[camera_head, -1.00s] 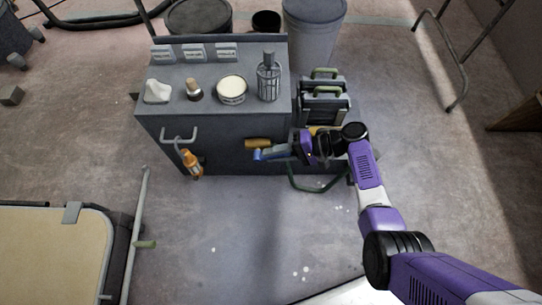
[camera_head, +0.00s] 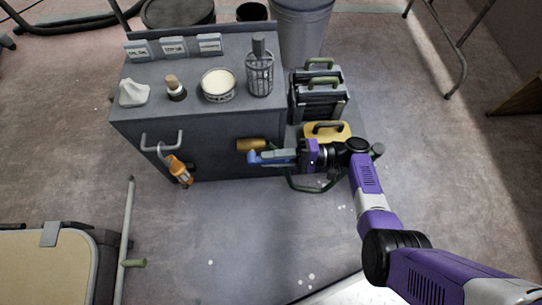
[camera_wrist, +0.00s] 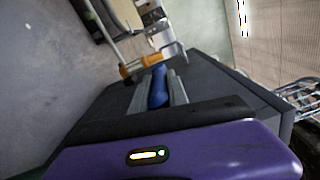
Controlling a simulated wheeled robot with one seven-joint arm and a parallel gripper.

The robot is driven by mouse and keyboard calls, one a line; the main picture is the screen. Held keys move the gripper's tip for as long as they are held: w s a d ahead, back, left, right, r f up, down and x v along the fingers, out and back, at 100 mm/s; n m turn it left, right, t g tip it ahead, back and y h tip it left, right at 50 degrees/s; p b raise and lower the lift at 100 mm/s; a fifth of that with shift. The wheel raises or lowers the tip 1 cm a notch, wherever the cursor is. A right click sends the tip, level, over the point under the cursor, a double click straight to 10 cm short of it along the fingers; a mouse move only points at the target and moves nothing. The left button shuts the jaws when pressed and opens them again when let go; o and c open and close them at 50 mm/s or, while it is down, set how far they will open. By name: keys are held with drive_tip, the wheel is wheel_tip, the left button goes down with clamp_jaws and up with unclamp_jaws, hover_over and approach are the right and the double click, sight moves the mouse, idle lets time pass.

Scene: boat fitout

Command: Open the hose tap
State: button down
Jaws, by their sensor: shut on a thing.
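A brass-coloured tap body (camera_head: 252,144) sticks out from the front of the grey cabinet, near its right side. A blue lever (camera_head: 254,158) shows just below and in front of it. My gripper (camera_head: 272,157) reaches in from the right, level with the lever. In the wrist view the blue lever (camera_wrist: 158,88) lies between the two grey fingers, and my gripper (camera_wrist: 157,95) is shut on it. The lever points roughly to the left along the cabinet front. The fingers hide where the lever joins the tap.
An orange object (camera_head: 179,169) hangs from a grey bar handle on the cabinet's left front. The cabinet top (camera_head: 200,110) carries a tin, a wire basket and small items. A yellow case (camera_head: 328,131) stands close behind my wrist.

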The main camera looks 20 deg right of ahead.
drive_tip(key=c, duration=1.3)
unclamp_jaws()
wheel_tip(320, 180, up, 20)
drive_tip(key=p, duration=1.1)
